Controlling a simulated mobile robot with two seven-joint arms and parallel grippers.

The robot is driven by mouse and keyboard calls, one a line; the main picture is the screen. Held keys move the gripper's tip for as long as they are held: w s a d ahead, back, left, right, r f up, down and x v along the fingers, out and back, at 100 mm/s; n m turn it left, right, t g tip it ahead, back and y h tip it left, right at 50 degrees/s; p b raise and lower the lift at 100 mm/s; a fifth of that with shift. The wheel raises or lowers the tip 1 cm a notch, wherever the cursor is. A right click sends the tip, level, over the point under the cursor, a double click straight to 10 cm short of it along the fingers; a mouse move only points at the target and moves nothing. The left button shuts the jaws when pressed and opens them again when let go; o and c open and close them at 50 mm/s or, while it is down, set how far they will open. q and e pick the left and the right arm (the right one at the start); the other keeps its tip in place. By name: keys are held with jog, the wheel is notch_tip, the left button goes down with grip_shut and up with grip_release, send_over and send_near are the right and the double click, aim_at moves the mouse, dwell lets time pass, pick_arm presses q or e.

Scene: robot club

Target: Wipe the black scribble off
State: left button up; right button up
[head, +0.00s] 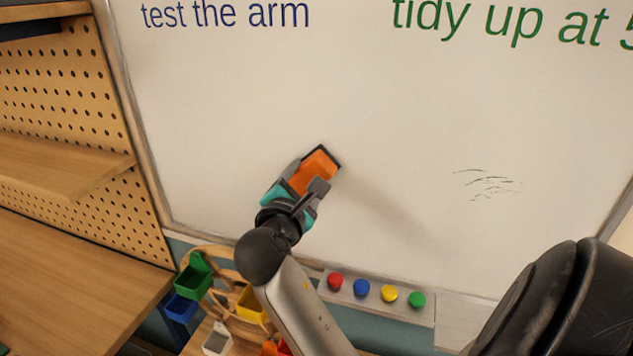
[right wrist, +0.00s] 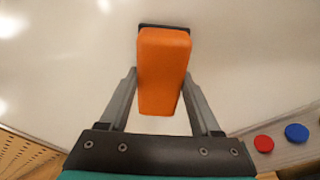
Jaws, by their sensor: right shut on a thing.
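The black scribble (head: 487,186) shows as several thin, broken dark strokes on the right part of the whiteboard (head: 390,120). My right gripper (head: 308,182) is shut on an orange eraser (head: 320,165) with a dark pad, well to the left of the scribble. In the right wrist view the eraser (right wrist: 163,70) sits between the two fingers (right wrist: 160,95), its dark pad toward the board. I cannot tell whether the pad touches the board. My left gripper is not in view.
Blue writing (head: 225,14) and green writing (head: 510,20) run along the board's top. Red, blue, yellow and green magnets (head: 417,300) sit on a ledge (head: 345,297) below. A pegboard shelf (head: 60,165) stands at left, with small coloured bins (head: 193,283) below. The board between eraser and scribble is clear.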

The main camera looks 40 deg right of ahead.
jog(key=shift+w+a, duration=0.1)
jog(key=shift+w, duration=0.1)
jog(key=shift+s+a+f, duration=0.1)
jog(key=shift+s+a, duration=0.15)
jog(key=shift+a, duration=0.3)
jog(key=shift+f+v, duration=0.15)
jog(key=shift+v, duration=1)
jog(key=shift+f+v, duration=0.1)
jog(key=shift+v, duration=1.1)
jog(key=shift+w+a, duration=0.1)
jog(key=shift+w, duration=0.1)
jog(key=v, duration=0.3)
jog(key=shift+w+a, duration=0.1)
jog(key=shift+f, duration=0.15)
